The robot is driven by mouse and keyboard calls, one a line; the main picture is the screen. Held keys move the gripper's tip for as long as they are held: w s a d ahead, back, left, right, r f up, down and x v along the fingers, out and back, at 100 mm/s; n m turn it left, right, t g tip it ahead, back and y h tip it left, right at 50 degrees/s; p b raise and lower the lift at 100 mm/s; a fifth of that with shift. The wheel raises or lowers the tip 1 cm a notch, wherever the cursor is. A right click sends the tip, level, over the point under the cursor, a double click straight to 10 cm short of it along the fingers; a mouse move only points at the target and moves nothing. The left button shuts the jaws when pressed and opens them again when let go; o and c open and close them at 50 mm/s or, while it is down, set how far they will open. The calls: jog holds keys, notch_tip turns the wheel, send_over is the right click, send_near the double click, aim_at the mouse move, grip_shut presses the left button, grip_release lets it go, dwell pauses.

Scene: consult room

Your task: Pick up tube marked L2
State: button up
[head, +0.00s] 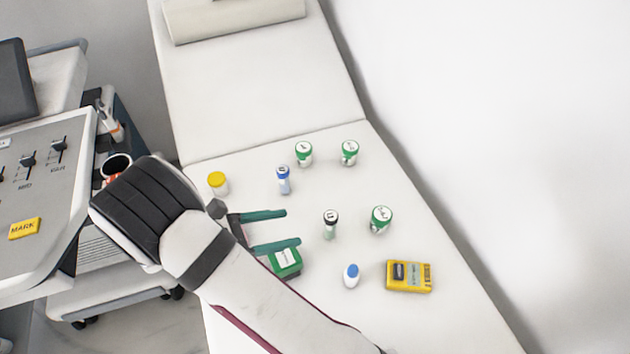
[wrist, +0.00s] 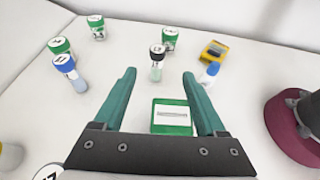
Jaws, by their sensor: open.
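Two slim capped tubes stand upright on the couch. One has a black-rimmed cap with a white top (head: 331,217) and also shows in the wrist view (wrist: 156,70). The other has a blue cap (head: 283,178) and a pale blue body; it is at the left in the wrist view (wrist: 65,68). Their cap marks are too small to read surely, so I cannot tell which is L2. My gripper (head: 293,228) is open and empty, its green fingers pointing towards the black-capped tube. In the wrist view this tube shows between the fingertips (wrist: 159,76), beyond them.
A green box (head: 286,262) with a white label lies below the fingers. Green-capped jars (head: 381,220) (head: 349,153) (head: 304,154), a yellow-capped jar (head: 217,184), a blue-capped bottle (head: 351,276) and a yellow device (head: 409,277) stand around. The upper couch (head: 260,90) is clear.

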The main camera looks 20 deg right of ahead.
aim_at(337, 216)
jog(key=x, duration=1.5)
jog(key=shift+w+d, duration=0.3)
jog(key=shift+w, duration=0.05)
grip_shut()
